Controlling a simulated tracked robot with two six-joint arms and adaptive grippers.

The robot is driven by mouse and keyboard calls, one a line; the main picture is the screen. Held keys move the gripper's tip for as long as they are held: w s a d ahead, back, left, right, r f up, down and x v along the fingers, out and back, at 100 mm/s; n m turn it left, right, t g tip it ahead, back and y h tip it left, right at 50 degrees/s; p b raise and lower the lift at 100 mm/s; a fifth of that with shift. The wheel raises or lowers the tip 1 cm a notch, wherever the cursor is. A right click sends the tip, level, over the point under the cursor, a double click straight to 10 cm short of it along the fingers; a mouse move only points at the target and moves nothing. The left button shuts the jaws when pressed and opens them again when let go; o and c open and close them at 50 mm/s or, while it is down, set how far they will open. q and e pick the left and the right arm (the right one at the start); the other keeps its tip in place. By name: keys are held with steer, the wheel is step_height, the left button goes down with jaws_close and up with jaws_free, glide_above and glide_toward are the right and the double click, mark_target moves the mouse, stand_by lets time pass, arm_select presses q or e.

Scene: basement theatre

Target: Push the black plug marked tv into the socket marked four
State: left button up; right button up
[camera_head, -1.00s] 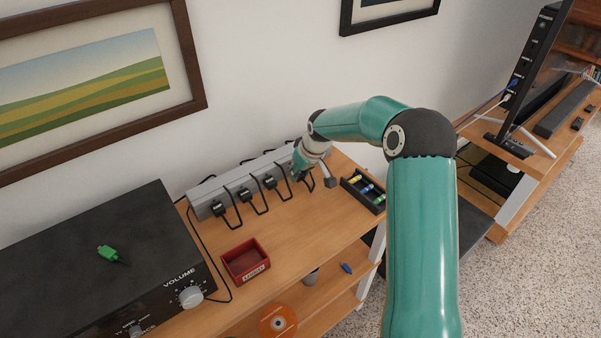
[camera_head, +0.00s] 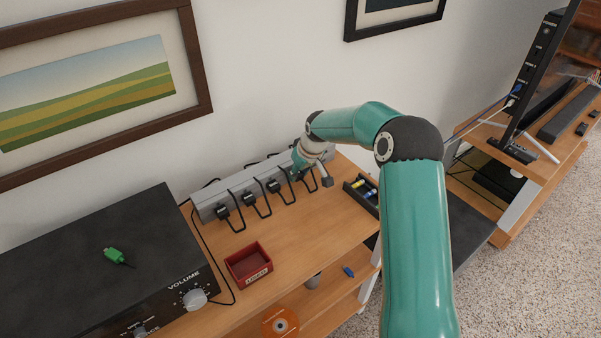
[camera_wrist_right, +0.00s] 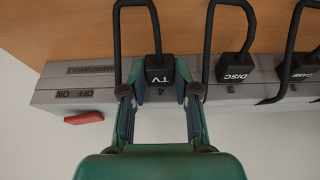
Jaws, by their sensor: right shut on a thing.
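The black plug marked TV (camera_wrist_right: 160,76) is at the socket marked 4 (camera_wrist_right: 161,92) on the grey power strip (camera_wrist_right: 75,84). My right gripper (camera_wrist_right: 159,90) has its fingers on either side of the plug and is shut on it. How deep the plug sits cannot be told. In the head view, my right gripper (camera_head: 299,166) is at the far right end of the strip (camera_head: 208,207) and hides this plug. My left gripper is not in view.
Black plugs marked DISC (camera_wrist_right: 236,68) and GAME (camera_wrist_right: 303,68) stand beside it. A red switch (camera_wrist_right: 84,118) is at the strip's end. A red tray (camera_head: 248,272), a black battery tray (camera_head: 352,190) and an amplifier (camera_head: 95,255) are nearby. Wood between the trays is clear.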

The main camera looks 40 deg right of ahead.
steer(key=shift+w, duration=0.15)
steer(key=o, duration=1.1)
steer(key=shift+r, duration=0.1)
steer(key=v, duration=1.1)
steer(key=shift+a+r, duration=0.1)
steer(key=shift+r, duration=0.2)
steer(key=shift+s, duration=0.25)
